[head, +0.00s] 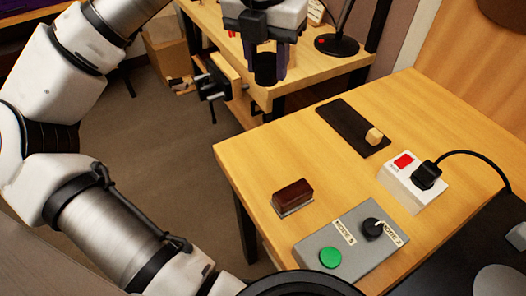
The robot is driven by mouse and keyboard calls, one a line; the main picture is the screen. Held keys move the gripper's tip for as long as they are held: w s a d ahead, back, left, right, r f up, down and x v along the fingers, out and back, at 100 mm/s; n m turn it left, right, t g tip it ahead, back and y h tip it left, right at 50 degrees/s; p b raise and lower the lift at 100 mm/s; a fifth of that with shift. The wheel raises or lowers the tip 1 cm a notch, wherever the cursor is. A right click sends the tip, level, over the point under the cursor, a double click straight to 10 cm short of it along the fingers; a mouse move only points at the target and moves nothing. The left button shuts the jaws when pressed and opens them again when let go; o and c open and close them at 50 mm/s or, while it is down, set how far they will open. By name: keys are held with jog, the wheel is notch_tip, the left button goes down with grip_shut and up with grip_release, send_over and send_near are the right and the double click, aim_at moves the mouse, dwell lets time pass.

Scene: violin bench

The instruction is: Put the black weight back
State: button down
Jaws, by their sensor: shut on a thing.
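My gripper (265,57) is at the top middle of the head view, pointing down. It is shut on the black weight (265,70), a short dark cylinder between its fingers. The weight is upright as far as I can see. In the picture it shows in front of the far workbench, beyond the far left corner of the near table (235,150). It appears held in the air, but its exact height cannot be told.
On the near table are a dark mat (335,122) with a small wooden block (374,137), a reddish-brown block (293,194), a grey control box (345,262) and a white switch box (400,182) with a corded plug. The far workbench (305,75) carries a lamp base (336,44) and a vise (215,82).

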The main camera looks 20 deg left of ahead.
aim_at(264, 154)
jog(key=f, duration=0.6)
jog(key=f+p, duration=0.1)
jog(key=f, duration=1.3)
jog(key=shift+s+a+p, duration=0.1)
jog(key=shift+a+p, duration=0.15)
jog(key=shift+p, duration=0.05)
jog(key=shift+f+b, duration=0.25)
jog(key=shift+b, duration=0.05)
jog(key=c, duration=0.9)
grip_release()
jog(key=shift+r, duration=0.1)
jog(key=shift+r+p, duration=0.2)
jog(key=shift+p, duration=0.2)
notch_tip(264, 154, up, 12)
jog(key=s+b, duration=0.1)
jog(key=shift+s+f, duration=0.15)
jog(key=shift+s, duration=0.1)
